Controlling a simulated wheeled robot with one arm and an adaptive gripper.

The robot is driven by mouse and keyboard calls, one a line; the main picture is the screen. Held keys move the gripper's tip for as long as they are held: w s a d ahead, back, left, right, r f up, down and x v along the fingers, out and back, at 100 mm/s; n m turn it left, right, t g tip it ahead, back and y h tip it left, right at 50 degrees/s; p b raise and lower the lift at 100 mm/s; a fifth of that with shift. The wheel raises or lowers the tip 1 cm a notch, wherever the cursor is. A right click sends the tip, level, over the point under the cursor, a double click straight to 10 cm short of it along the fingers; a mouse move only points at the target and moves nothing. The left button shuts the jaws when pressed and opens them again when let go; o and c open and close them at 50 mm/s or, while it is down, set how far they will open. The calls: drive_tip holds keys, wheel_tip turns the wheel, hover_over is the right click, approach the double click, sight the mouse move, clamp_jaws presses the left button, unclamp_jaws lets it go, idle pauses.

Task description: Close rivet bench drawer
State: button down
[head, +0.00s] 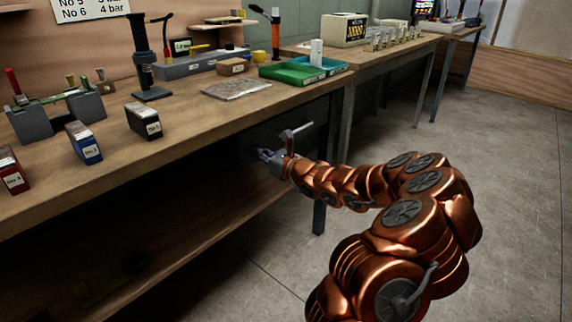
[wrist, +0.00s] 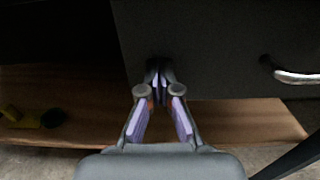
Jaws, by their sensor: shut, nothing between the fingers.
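The rivet bench (head: 180,125) runs along the left in the head view. In the wrist view the dark grey drawer front (wrist: 215,45) fills the upper middle and right, with a silver handle (wrist: 292,74) at the right edge. My gripper (wrist: 158,76) is shut and empty, its fingertips at the lower left part of the drawer front, left of the handle. I cannot tell if they touch it. In the head view my gripper (head: 264,154) is below the bench's front edge, near its right end. The drawer is lost in shadow there, and how far out it stands is unclear.
A wooden lower shelf (wrist: 75,85) lies under the bench, with a yellow item (wrist: 22,118) at left. A dark leg (head: 319,215) stands below the bench's right end. Boxes and a green tray (head: 290,73) are on the bench top. The floor (head: 510,180) at right is clear.

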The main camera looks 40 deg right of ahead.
drive_tip(key=p+v, duration=0.2)
drive_tip(key=v, duration=1.1)
drive_tip(key=shift+s+d, duration=0.15)
drive_tip(key=shift+d, duration=0.3)
drive_tip(key=shift+r, duration=0.1)
